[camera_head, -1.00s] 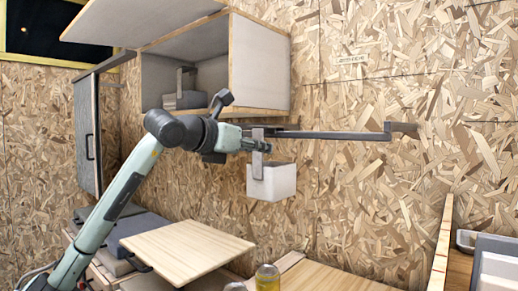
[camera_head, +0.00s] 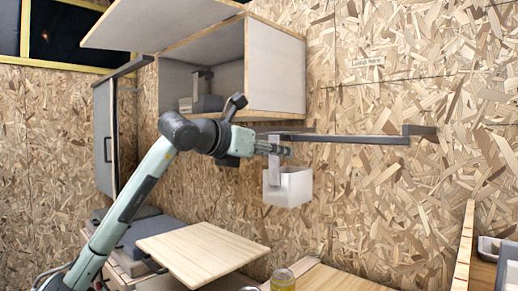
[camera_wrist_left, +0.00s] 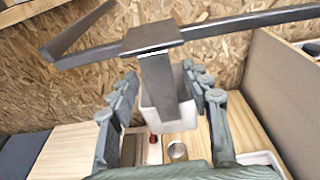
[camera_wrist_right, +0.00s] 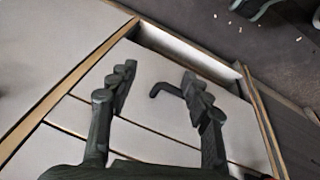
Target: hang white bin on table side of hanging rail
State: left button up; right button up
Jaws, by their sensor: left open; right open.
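The white bin (camera_head: 291,187) hangs below the dark hanging rail (camera_head: 350,138), near the rail's left part. Its grey hook strap (camera_head: 273,175) reaches up to the rail. In the left wrist view the hook's flat top (camera_wrist_left: 152,38) lies over the rail (camera_wrist_left: 220,32), and the white bin (camera_wrist_left: 150,115) is below it. My left gripper (camera_head: 288,151) is at the hook; its open fingers (camera_wrist_left: 160,95) stand on both sides of the hook strap, apart from it. My right gripper (camera_wrist_right: 158,88) is open and empty in the right wrist view, above pale panels.
A light wooden tabletop (camera_head: 200,252) and a jar (camera_head: 283,281) are below. A dark bent handle (camera_wrist_right: 170,90) is between my right fingers.

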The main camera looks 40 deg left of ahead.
pick_arm(q)
jog(key=d+v, duration=0.1)
jog(key=v, duration=1)
jog(key=shift+s+a, duration=0.15)
jog(key=shift+a, duration=0.25)
jog(key=shift+r, duration=0.15)
